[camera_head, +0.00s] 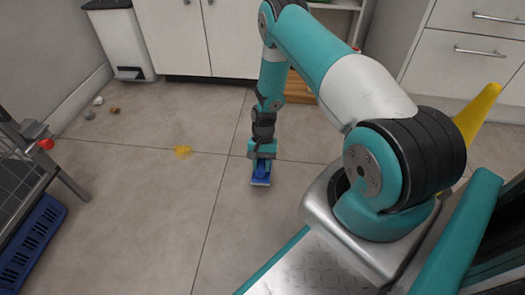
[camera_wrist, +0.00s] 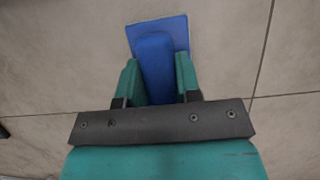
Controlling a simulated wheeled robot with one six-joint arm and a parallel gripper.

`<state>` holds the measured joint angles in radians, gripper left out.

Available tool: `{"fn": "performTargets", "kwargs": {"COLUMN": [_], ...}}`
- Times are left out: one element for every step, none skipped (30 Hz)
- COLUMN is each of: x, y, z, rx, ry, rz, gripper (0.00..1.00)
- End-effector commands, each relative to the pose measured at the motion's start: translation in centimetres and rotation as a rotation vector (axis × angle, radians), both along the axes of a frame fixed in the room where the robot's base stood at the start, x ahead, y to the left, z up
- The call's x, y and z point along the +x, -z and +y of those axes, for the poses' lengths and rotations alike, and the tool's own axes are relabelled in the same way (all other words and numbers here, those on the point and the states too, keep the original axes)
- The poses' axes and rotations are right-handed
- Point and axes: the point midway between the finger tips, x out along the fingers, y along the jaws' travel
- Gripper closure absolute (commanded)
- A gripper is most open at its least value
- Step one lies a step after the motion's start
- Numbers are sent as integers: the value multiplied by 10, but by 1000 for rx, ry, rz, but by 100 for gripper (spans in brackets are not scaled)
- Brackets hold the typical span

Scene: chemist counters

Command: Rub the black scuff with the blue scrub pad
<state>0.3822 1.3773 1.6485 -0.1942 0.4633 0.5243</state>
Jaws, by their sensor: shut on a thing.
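The blue scrub pad (camera_head: 261,181) is at the floor below my arm, in the middle of the head view. My gripper (camera_head: 262,161) points down and is shut on the pad's raised blue handle. In the wrist view the pad (camera_wrist: 178,32) shows as a flat blue plate beyond the handle, between the two teal fingers of my gripper (camera_wrist: 158,80). The pad seems to be at or very near the tiles; I cannot tell if it touches. No black scuff shows in either view; the pad and arm may hide it.
A yellow stain (camera_head: 183,151) lies on the floor to the left. Small bits of debris (camera_head: 115,110) lie farther left near a white bin (camera_head: 120,40). A blue crate (camera_head: 32,242) and a metal rack (camera_head: 22,165) stand at the left edge. White cabinets (camera_head: 185,40) line the back.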

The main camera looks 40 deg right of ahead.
Motion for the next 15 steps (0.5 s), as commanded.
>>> {"fn": "performTargets", "kwargs": {"x": [0,0,1,1,1,1,1,1,1,1,1,1,1,0,0], "y": [-10,-12,-16,-19,-21,-25,-28,-30,-34,-37,-39,-42,-44,-45,-47], "z": [0,1,1,1,1,1,1,1,1,0,0,0,0,0,0], "rx": [0,0,0,0,0,0,0,0,0,0,0,0,0,-1,-1], "ry": [-1,-1,-1,-1,-1,-1,-1,-1,-1,-1,-1,-1,-1,0,0], "rz": [-1,-1,-1,-1,-1,-1,-1,-1,-1,-1,-1,-1,-1,-1,-1], "gripper": [87,87,87,87,87,87,87,87,87,87,87,87,87,87,87]}}
